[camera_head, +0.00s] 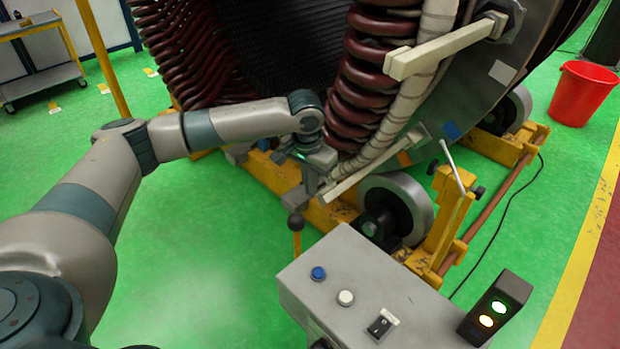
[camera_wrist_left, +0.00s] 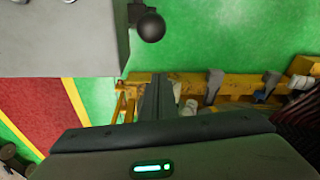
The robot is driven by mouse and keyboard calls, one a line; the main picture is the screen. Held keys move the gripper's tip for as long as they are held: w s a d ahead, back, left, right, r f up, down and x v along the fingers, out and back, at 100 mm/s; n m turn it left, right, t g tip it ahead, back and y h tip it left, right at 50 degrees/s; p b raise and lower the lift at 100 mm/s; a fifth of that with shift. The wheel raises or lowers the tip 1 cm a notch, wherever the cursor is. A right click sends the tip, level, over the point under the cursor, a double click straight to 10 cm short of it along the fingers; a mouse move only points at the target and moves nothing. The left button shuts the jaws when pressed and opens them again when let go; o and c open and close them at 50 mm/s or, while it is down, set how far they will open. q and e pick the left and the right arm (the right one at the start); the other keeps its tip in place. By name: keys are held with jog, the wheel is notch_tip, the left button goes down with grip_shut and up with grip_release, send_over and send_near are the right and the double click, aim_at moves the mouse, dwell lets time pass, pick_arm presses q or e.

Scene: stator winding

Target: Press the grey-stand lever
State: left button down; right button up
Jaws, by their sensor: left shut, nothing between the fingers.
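The grey stand (camera_head: 345,285) is at the bottom of the head view, and a side of it (camera_wrist_left: 65,38) fills the upper left of the left wrist view. Its lever (camera_head: 296,222) has a dark ball knob and shows by the stand's far left corner. The knob (camera_wrist_left: 149,26) also shows beside the stand in the left wrist view. My left gripper (camera_head: 296,198) is shut and empty, close behind the knob. In the left wrist view its fingers (camera_wrist_left: 158,84) point towards the knob, with a visible gap. My right gripper is out of view.
The large stator (camera_head: 270,50) with dark red coils rests on rollers (camera_head: 398,207) and a yellow frame (camera_head: 445,225) behind my left gripper. A signal light box (camera_head: 495,305) stands on the stand's right end. A red bucket (camera_head: 583,93) is at right.

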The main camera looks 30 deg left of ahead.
pick_arm(q)
jog(key=s+f+p, duration=0.3)
jog(key=f, duration=0.2)
jog(key=shift+a+f+p, duration=0.2)
jog(key=shift+a+p, duration=0.1)
dwell(0.6)
